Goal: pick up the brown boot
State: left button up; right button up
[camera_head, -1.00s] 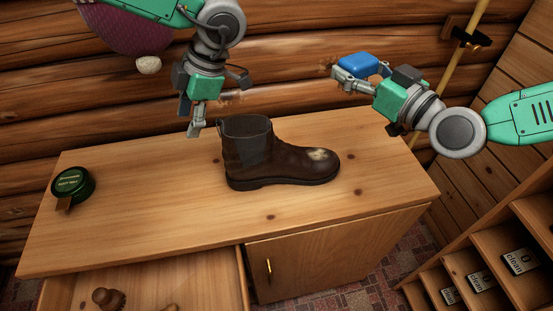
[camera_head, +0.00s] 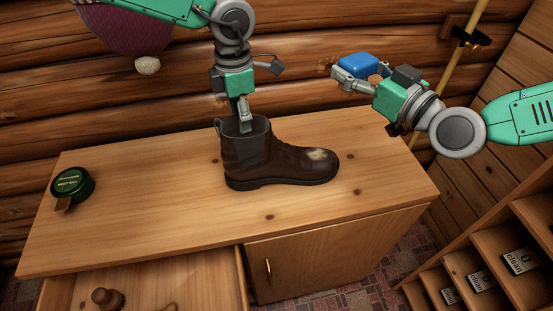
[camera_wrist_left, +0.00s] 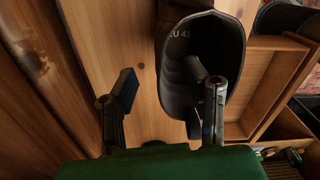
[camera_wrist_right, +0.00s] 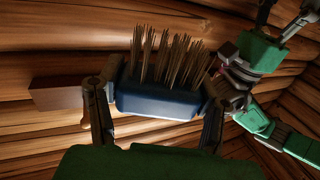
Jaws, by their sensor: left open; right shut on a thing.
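The brown boot (camera_head: 270,157) stands upright on the wooden bench, toe to the right, with a pale scuff on the toe. My left gripper (camera_head: 242,122) is open and points down at the boot's shaft opening. In the left wrist view, one finger reaches into the shaft of the boot (camera_wrist_left: 212,40) and the other is outside it; the boot is not clamped. My right gripper (camera_head: 365,78) is shut on a blue brush (camera_head: 357,65), held in the air right of the boot. The right wrist view shows the brush (camera_wrist_right: 155,102) with its bristles up.
A green round tin (camera_head: 74,184) stands at the bench's left end. An open drawer (camera_head: 150,285) holds a small wooden item. A shelf with labelled compartments (camera_head: 500,255) is at the right.

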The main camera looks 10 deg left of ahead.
aim_at(256, 158)
jog(key=shift+d, duration=0.25)
pick_arm(q)
jog(key=f, duration=0.4)
jog(key=shift+s+d+f, duration=0.1)
jog(key=shift+d+f, duration=0.2)
jog(key=shift+f, duration=0.05)
pick_arm(e)
jog(key=shift+a, duration=0.1)
pick_arm(q)
jog(key=shift+a, duration=0.1)
grip_shut()
pick_arm(e)
jog(key=shift+a, duration=0.1)
